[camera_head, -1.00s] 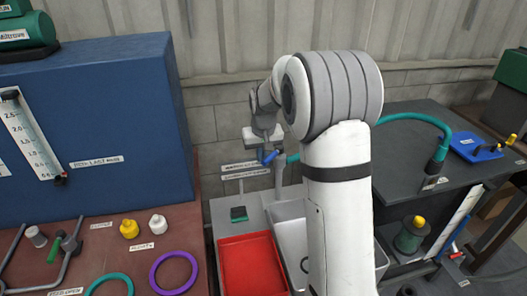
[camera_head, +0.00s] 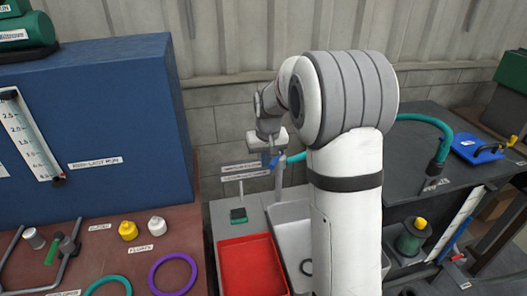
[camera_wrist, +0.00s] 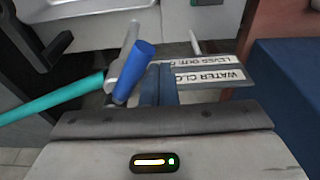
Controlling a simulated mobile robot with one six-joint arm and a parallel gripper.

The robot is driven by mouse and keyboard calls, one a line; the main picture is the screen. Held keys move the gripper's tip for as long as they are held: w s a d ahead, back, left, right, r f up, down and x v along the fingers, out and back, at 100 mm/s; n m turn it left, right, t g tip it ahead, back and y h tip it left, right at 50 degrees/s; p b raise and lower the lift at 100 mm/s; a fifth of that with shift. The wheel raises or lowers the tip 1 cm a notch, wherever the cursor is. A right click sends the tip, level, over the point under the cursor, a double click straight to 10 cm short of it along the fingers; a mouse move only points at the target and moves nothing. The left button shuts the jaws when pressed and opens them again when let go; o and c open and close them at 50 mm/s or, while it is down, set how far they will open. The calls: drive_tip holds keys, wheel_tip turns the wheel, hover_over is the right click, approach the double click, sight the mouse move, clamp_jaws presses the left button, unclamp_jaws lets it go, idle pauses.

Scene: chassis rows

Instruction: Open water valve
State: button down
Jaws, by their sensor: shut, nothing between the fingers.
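The water valve's blue lever (camera_wrist: 135,72) shows large in the wrist view, tilted, on a pale grey spout or post (camera_wrist: 125,62). In the head view the lever (camera_head: 274,161) is a small blue patch just below my gripper (camera_head: 277,152). In the wrist view my gripper (camera_wrist: 159,80) is shut and empty, its fingers just right of the lever. Whether they touch it I cannot tell. A teal hose (camera_wrist: 52,99) reaches the valve from the left. Two labels (camera_wrist: 205,77) beside it read "WATER CLO…" and "LEVER OUT…", partly cut off.
A grey sink (camera_head: 292,215) lies below the valve, partly behind my arm. A red tray (camera_head: 252,265) is in front of it. A large blue cabinet (camera_head: 110,110) stands left, with yellow and white knobs and rings (camera_head: 174,257) before it. A dark bench (camera_head: 415,150) is right.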

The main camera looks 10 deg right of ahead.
wheel_tip(320, 180, up, 7)
drive_tip(key=p, duration=0.4)
drive_tip(key=shift+p, duration=0.35)
